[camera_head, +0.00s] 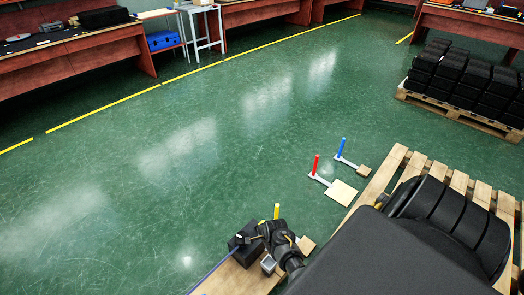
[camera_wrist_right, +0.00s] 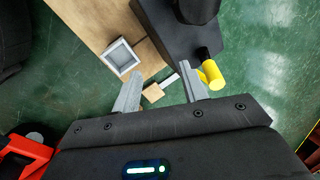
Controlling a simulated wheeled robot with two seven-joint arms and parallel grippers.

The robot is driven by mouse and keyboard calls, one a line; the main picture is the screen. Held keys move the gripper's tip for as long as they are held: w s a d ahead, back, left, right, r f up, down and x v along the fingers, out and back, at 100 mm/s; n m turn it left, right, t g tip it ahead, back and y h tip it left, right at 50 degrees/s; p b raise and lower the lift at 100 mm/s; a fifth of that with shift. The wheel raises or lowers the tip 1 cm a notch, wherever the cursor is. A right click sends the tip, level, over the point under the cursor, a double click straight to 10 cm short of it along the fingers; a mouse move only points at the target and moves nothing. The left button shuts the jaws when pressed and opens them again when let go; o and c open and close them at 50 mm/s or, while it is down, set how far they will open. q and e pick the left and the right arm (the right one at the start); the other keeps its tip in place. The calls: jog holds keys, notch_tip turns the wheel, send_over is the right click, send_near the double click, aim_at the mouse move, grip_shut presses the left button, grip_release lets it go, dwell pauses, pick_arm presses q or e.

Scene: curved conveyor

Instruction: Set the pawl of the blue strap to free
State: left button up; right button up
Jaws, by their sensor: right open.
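A thin blue strap (camera_head: 208,274) runs along a wooden board at the bottom, up to a black block (camera_head: 243,247). The black block (camera_wrist_right: 180,38) and the board (camera_wrist_right: 85,22) also show in the right wrist view. Beside the block is a lever with a yellow handle (camera_wrist_right: 212,75); this handle (camera_head: 276,211) stands up in the head view. I cannot make out the pawl for certain. My right gripper (camera_wrist_right: 160,92) is open and empty, with its fingers above a small wooden block (camera_wrist_right: 153,93) and the pale lever. My left gripper is not in view.
A square grey frame (camera_wrist_right: 122,57) lies on the board. Pallets (camera_head: 395,165) are at the right, one with black boxes (camera_head: 465,75). The green floor at left is clear.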

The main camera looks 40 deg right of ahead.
jog(key=w+d+r+m+t+b, duration=0.1)
jog(key=w+d+r+m+b, duration=0.3)
jog(key=d+r+m, duration=0.55)
jog(key=w+a+f+m+b, duration=0.1)
jog(key=f, duration=0.3)
jog(key=w+a+f+m+b, duration=0.1)
jog(key=f, duration=0.2)
jog(key=w+a+f+m+b, duration=0.1)
jog(key=f, duration=0.3)
jog(key=shift+w+a+f+y, duration=0.2)
jog(key=shift+f+y, duration=0.1)
jog(key=shift+y, duration=0.1)
jog(key=shift+w+f+b, duration=0.3)
jog(key=shift+f, duration=0.2)
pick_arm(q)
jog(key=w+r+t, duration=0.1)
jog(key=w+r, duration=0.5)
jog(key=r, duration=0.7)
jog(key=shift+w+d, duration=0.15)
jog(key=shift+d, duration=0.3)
pick_arm(e)
grip_shut()
